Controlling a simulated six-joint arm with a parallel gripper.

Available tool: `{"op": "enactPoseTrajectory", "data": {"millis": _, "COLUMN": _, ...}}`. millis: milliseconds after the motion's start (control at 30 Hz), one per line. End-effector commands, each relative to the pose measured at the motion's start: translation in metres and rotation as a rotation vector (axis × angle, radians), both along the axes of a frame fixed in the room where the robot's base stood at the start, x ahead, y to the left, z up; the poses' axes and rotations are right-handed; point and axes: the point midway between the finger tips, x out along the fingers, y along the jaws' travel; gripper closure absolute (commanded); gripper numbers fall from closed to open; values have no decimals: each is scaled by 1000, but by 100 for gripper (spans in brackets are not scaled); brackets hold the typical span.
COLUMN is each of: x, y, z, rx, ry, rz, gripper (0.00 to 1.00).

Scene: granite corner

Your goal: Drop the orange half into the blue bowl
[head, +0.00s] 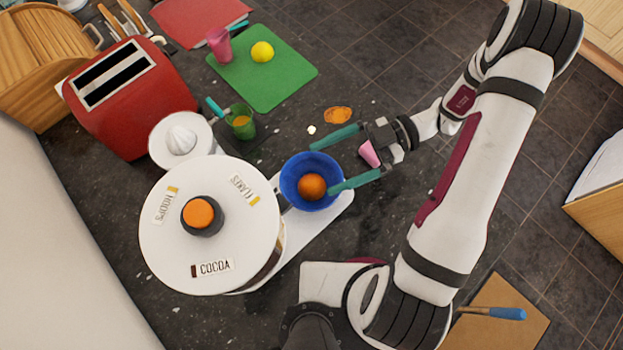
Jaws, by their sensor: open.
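The blue bowl (290,197) sits on a white base beside the large white-lidded drum. A rounded orange piece (312,187) lies inside the bowl; I take it for the orange half, but its cut face does not show. My gripper (322,168) reaches in from the right with its two teal fingers spread wide. The fingertips are over or beside the bowl's right side, and nothing is held between them. I cannot tell how high they are above the bowl or whether they touch it.
The drum (248,250) with its COCOA label stands left of the bowl. A white juicer (181,140), green cup (242,122) and red toaster (130,95) stand behind. A flat orange patch (338,115) and a pink item (369,153) are near my gripper. A green board (283,84) holds a lemon (262,51).

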Motion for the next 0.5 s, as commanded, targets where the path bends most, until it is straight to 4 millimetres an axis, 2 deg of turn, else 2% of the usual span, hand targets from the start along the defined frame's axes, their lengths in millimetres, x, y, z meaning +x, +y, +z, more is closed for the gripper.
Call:
{"op": "enactPoseTrajectory", "data": {"millis": 100, "x": 16, "y": -36, "z": 7, "rx": -1, "ry": -5, "rz": -3, "gripper": 0}}
{"op": "enactPoseTrajectory", "data": {"millis": 233, "x": 29, "y": -68, "z": 14, "rx": -1, "ry": -2, "rz": -3, "gripper": 0}}
{"op": "enactPoseTrajectory", "data": {"millis": 333, "x": 35, "y": -84, "z": 18, "rx": -1, "ry": -3, "rz": -1, "gripper": 0}}
{"op": "enactPoseTrajectory", "data": {"millis": 500, "x": 39, "y": -94, "z": 21, "rx": 0, "ry": 0, "rz": 0, "gripper": 0}}
